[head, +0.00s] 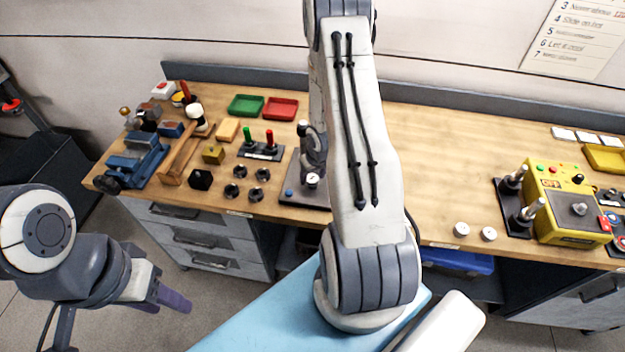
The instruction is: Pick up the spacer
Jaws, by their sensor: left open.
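No single object can be surely told as the spacer. Small dark round pieces (240,172) lie in a group on the left half of the wooden workbench (450,150). Two small white round pieces, one (461,229) beside the other (488,233), stand near the front edge right of centre. My left gripper (174,297), with purple fingers, is open in front of the drawers, below the bench top and apart from everything on it. My other arm rises large through the middle and hides part of the bench; its gripper is not visible.
A blue vise (136,160), a green tray (245,105), a red tray (281,108) and a peg stand (261,151) crowd the left side. A yellow control box (565,205) stands at the right. The bench right of my central arm is mostly clear.

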